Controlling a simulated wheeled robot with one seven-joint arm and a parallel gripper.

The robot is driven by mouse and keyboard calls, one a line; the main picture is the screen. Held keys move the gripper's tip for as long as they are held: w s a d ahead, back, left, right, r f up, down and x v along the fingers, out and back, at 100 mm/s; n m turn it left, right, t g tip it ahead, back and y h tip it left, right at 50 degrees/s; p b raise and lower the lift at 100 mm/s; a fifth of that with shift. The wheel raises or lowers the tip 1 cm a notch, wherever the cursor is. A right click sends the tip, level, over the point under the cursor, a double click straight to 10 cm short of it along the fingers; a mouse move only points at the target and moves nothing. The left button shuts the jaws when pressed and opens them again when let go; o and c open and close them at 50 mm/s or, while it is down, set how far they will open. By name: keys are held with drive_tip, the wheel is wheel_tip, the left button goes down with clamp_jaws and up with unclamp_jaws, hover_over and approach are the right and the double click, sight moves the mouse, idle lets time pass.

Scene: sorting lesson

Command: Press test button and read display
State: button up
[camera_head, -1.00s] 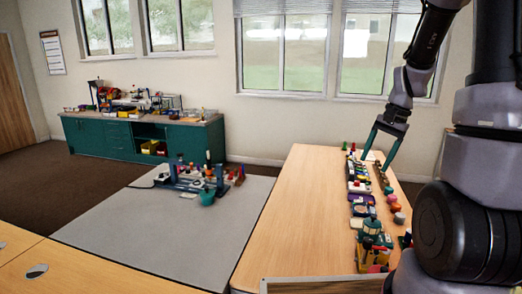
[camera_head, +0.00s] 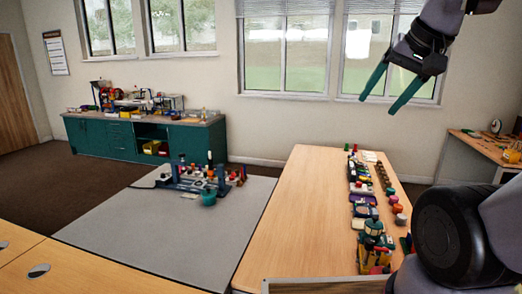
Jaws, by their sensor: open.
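My gripper (camera_head: 388,92) hangs in the air in front of the right window, high above the long wooden table (camera_head: 285,215). Its two green fingers are spread apart and nothing is between them. I cannot make out a test button or a display at this size. A device with blue-grey parts and several small coloured pieces (camera_head: 190,180) stands on the grey table (camera_head: 130,235) left of centre. A teal round pot (camera_head: 208,197) is at its front. My gripper is well apart from all of these.
Rows of small coloured objects (camera_head: 362,198) line the right side of the wooden table; its left side is clear. A green cabinet (camera_head: 120,138) with equipment stands at the back left. Another wooden table (camera_head: 485,144) with items is at the far right.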

clamp_jaws()
idle(1.8)
